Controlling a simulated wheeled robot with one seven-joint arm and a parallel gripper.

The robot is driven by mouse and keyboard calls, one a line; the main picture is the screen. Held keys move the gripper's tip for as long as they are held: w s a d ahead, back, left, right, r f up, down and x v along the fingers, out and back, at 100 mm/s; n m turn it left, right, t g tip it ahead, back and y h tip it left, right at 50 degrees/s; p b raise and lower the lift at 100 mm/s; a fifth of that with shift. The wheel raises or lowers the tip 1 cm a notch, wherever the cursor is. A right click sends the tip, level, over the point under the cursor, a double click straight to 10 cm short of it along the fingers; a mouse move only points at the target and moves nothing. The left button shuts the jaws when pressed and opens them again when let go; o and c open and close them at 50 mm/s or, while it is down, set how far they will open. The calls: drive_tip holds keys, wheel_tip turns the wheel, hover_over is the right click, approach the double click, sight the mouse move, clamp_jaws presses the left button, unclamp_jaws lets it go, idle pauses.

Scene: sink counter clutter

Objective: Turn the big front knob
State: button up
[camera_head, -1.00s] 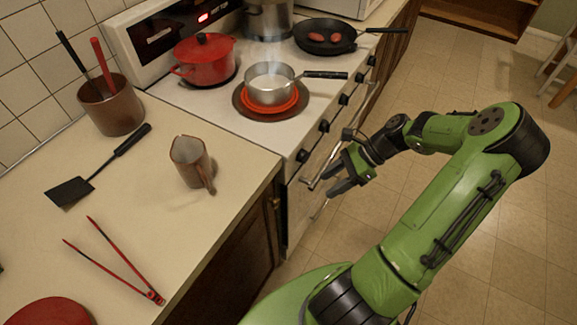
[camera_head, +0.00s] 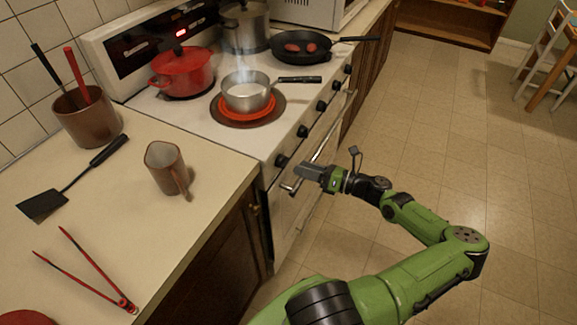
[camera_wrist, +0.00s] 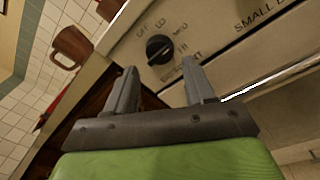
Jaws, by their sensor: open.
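The stove's front panel has a row of black knobs, and the nearest one (camera_head: 281,160) is at the panel's near end. In the wrist view a round black knob (camera_wrist: 159,49) with a pale pointer line and printed labels shows beyond my fingertips, roughly between them. My gripper (camera_head: 301,178) is in front of the stove's near end, close to the nearest knob. The wrist view shows my gripper (camera_wrist: 158,66) open and empty, with its fingers apart on either side of the knob's line. Contact with the knob does not show.
The oven door handle (camera_head: 326,137) runs below the knobs, close by my gripper. A steaming saucepan (camera_head: 247,93) sits on the near burner. A brown mug (camera_head: 165,168) stands on the counter at left. The floor (camera_head: 430,130) right of the stove is clear.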

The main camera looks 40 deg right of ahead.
sight(287, 163)
drive_tip(key=x, duration=0.5)
drive_tip(key=shift+w+a+b, duration=0.15)
drive_tip(key=shift+w+b, duration=0.1)
drive_tip(key=shift+b, duration=0.1)
drive_tip(key=shift+c, duration=0.2)
drive_tip(key=c, duration=0.7)
drive_tip(key=shift+c, duration=0.2)
